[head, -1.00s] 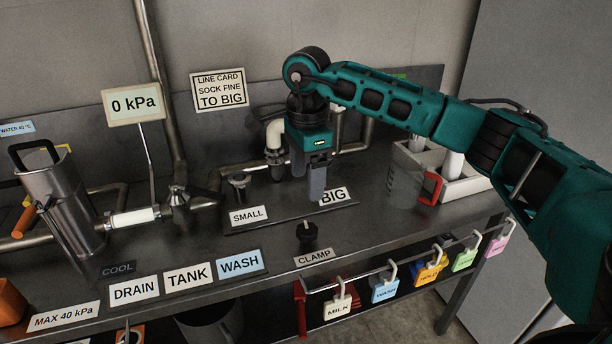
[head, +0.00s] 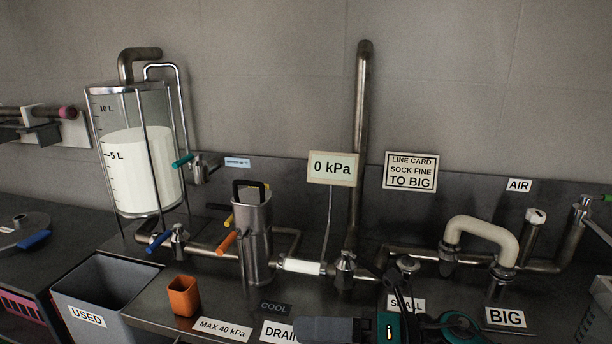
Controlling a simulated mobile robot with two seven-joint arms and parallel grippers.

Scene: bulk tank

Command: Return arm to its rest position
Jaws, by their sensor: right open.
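My right gripper (head: 312,330) shows at the bottom edge of the head view. Its teal body (head: 398,326) is partly cut off by the frame, and its grey fingers point left, just in front of the DRAIN label (head: 279,333). Its jaws are open, with nothing seen between them. It covers part of the bench front and the lower edge of the SMALL label (head: 405,304). My left gripper is not in view.
A cream U-shaped pipe (head: 482,228) stands behind the BIG label (head: 505,317). A steel canister (head: 256,245), orange cup (head: 184,296) and grey USED bin (head: 88,315) are to the left. A clear tank (head: 140,165) of white liquid stands further back.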

